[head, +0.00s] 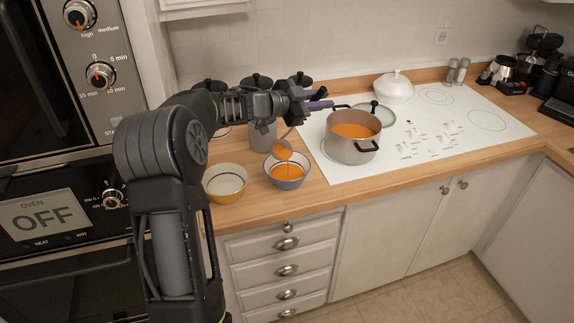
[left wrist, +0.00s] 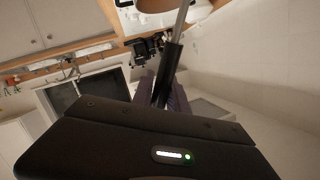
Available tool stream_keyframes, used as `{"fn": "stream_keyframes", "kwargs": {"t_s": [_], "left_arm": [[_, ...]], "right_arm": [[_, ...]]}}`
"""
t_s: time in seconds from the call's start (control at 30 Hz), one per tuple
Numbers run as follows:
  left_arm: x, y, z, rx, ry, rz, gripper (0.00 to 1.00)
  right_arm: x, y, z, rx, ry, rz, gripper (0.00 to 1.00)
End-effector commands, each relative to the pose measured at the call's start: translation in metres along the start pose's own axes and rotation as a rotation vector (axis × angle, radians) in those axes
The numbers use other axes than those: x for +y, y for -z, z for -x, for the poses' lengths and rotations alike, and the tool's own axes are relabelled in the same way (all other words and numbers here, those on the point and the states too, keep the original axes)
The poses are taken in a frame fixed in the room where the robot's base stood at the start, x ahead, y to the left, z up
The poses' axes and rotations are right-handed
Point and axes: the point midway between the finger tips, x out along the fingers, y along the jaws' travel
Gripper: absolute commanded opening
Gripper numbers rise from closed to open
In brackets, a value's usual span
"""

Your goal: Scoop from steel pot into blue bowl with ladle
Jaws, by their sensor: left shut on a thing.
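A steel pot (head: 352,150) with orange soup stands on the white cooktop in the head view. A blue bowl (head: 288,183) with orange soup in it stands on the wooden counter left of the pot. My left gripper (head: 318,99) is shut on the ladle, above and between bowl and pot. The ladle's head (head: 283,151), orange with soup, hangs over the blue bowl. In the left wrist view the ladle's dark handle and steel shaft (left wrist: 183,25) stick out between the purple fingers. My right gripper is in neither view.
A yellow bowl (head: 225,196) stands left of the blue bowl. Dark-lidded canisters (head: 263,132) stand behind the bowls. A glass lid (head: 376,112) and a white lidded dish (head: 394,88) are behind the pot. The oven tower (head: 60,215) is at the left; the cooktop's right side is clear.

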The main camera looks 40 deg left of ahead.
Motion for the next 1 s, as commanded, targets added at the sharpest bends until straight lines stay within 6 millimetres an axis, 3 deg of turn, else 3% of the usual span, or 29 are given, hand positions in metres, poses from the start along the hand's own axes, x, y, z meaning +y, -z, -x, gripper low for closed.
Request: {"fn": "stream_keyframes", "kwargs": {"t_s": [1.0], "left_arm": [[0.015, 0.004, -0.004, -0.021, 0.005, -0.069, 0.0]], "right_arm": [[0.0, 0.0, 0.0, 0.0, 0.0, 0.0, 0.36]]}}
